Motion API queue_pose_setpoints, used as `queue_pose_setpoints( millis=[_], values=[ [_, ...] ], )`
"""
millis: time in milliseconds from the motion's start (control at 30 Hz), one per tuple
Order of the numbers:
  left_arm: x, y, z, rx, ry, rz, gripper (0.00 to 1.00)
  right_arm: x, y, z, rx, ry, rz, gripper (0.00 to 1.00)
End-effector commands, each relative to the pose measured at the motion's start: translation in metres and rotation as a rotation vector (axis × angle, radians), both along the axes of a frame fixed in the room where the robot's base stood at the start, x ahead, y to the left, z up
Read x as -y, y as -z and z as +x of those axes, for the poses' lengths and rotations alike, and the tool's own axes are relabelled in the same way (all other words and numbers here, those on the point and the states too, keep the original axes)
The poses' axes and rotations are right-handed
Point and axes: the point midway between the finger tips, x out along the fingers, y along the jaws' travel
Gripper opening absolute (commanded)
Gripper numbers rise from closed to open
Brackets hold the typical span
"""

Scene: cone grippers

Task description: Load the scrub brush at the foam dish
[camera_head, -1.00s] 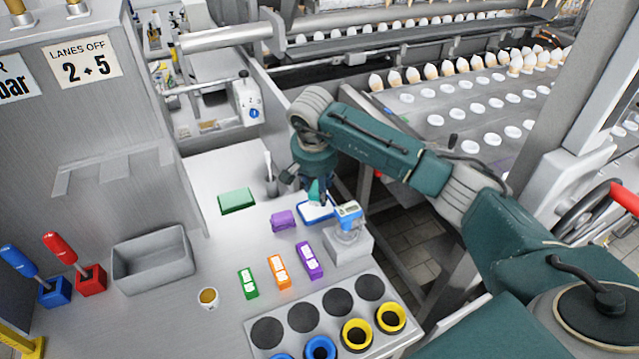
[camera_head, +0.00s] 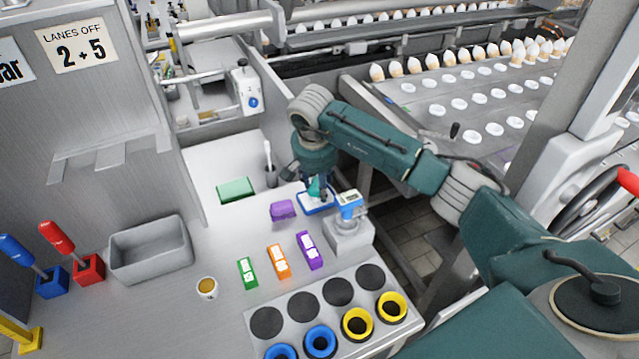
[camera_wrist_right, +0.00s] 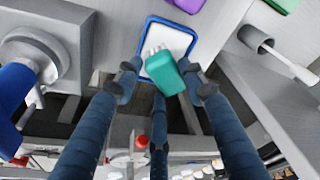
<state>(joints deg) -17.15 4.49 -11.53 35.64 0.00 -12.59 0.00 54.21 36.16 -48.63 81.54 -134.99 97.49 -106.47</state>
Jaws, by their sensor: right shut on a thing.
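The scrub brush (camera_head: 317,188) has a teal-green body. It also shows in the right wrist view (camera_wrist_right: 173,74), with pale bristles pointing to the dish. My right gripper (camera_wrist_right: 160,75) is shut on the brush, its dark fingers on either side. The foam dish (camera_wrist_right: 150,62) is a shallow blue-rimmed tray with white foam; it also shows in the head view (camera_head: 305,203). The brush is over the dish's near part in the wrist view. I cannot tell whether the bristles touch the foam. My left gripper is out of view.
A blue and white device (camera_head: 349,205) on a grey block stands right beside the dish. A purple block (camera_head: 283,210), a green pad (camera_head: 236,190) and a grey cup with a white-handled tool (camera_head: 270,176) are near. The counter's edge lies just beyond the dish.

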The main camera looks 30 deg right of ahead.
Motion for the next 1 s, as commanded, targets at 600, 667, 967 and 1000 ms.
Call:
queue_pose_setpoints(
  millis=[600, 667, 967, 1000],
  values=[
    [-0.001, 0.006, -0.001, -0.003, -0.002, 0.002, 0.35, 0.000, 0.007, 0.000, 0.000, 0.000, 0.000, 0.19],
    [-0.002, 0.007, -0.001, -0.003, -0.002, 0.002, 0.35, 0.000, 0.008, 0.000, 0.000, 0.000, 0.000, 0.19],
    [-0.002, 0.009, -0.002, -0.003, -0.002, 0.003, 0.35, 0.000, 0.010, 0.000, 0.000, 0.000, 0.000, 0.19],
    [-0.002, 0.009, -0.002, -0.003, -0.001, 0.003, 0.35, 0.000, 0.010, 0.000, 0.000, 0.000, 0.000, 0.19]
  ],
)
